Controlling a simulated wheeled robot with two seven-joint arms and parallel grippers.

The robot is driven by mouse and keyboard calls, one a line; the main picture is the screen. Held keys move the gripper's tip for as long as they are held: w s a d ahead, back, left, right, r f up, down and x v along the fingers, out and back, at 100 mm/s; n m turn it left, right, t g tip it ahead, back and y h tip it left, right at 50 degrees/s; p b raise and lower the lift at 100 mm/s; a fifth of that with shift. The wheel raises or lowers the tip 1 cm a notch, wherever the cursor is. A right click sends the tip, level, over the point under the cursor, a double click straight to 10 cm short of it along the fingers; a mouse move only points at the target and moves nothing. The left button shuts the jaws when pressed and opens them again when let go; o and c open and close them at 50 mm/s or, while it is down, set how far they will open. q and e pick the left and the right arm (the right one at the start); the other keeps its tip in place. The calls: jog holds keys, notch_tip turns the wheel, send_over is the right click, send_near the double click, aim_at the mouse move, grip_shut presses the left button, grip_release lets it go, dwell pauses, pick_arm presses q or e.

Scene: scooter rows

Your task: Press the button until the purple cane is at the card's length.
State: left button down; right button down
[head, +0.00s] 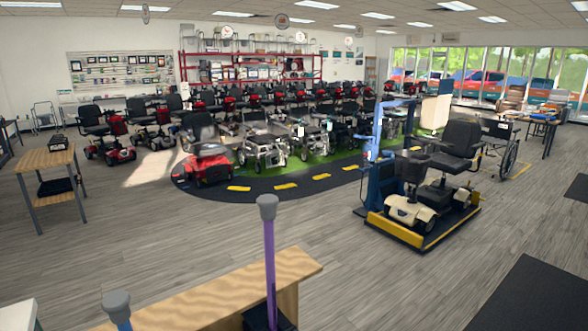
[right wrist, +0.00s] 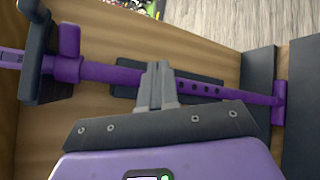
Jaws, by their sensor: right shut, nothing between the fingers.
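The purple cane (head: 270,258) stands upright in the head view, with a grey cap on top and its lower end running into a dark holder (head: 270,320). In the right wrist view, the purple cane (right wrist: 205,87) runs across the picture, with a row of dark holes right of my fingers. My right gripper (right wrist: 158,72) is shut and empty. Its grey fingertips overlap the cane's shaft just left of the holes; I cannot tell whether they touch it. The button cannot be made out and may be behind the fingers. No card can be made out. My left gripper is not in view.
A wooden bench (head: 220,295) is at the bottom of the head view. A blue cane with a grey cap (head: 116,303) stands left of the purple one. A dark bracket (right wrist: 36,55) crosses the cane at the left. Scooters and open floor lie beyond.

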dwell(0.4)
jog(key=shift+w+a+p, duration=0.25)
jog(key=shift+w+p, duration=0.05)
jog(key=shift+w, duration=0.1)
